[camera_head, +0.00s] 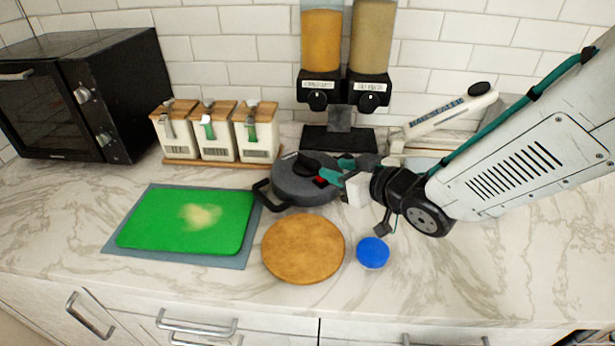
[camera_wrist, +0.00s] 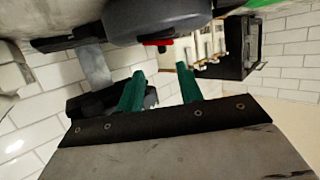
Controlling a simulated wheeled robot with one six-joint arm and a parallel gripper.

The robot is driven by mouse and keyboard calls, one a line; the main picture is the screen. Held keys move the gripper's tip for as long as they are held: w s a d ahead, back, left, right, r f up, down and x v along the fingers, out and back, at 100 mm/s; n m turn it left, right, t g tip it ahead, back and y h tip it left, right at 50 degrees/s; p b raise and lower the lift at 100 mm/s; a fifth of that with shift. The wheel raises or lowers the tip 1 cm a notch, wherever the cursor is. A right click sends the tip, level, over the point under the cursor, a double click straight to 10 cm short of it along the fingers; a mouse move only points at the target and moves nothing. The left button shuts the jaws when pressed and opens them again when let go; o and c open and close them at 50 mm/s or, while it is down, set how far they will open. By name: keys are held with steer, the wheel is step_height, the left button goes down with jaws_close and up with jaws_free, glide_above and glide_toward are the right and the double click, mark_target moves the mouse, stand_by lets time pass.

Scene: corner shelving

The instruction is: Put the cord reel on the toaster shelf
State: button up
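A dark grey round body with a black knob and handle (camera_head: 300,185), which looks like the cord reel, lies on the counter behind the wooden disc. It also shows in the wrist view as a grey rounded shape (camera_wrist: 155,20) with a red part. My gripper (camera_head: 338,170) is at its right side, teal fingers close to it or overlapping it in the head view. In the wrist view the two fingers (camera_wrist: 160,72) are apart with nothing held between them. Whether a finger touches the reel cannot be told. A black toaster oven (camera_head: 125,75) stands at the left; no separate toaster shelf is clearly seen.
A green board (camera_head: 190,235) lies on a grey-blue mat. A wooden disc (camera_head: 303,248) and a blue lid (camera_head: 373,252) lie in front. Canisters (camera_head: 243,140) and a two-tube dispenser (camera_head: 340,88) stand behind, with a white long-handled item (camera_head: 450,112) at right. The front right counter is clear.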

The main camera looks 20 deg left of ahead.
mark_target(307, 158)
steer(key=shift+y, duration=0.3)
steer(key=x, duration=0.8)
steer(key=shift+s+a, duration=0.15)
steer(key=shift+c, duration=0.3)
jaws_close()
stand_by(0.5)
steer(key=shift+r, duration=0.15)
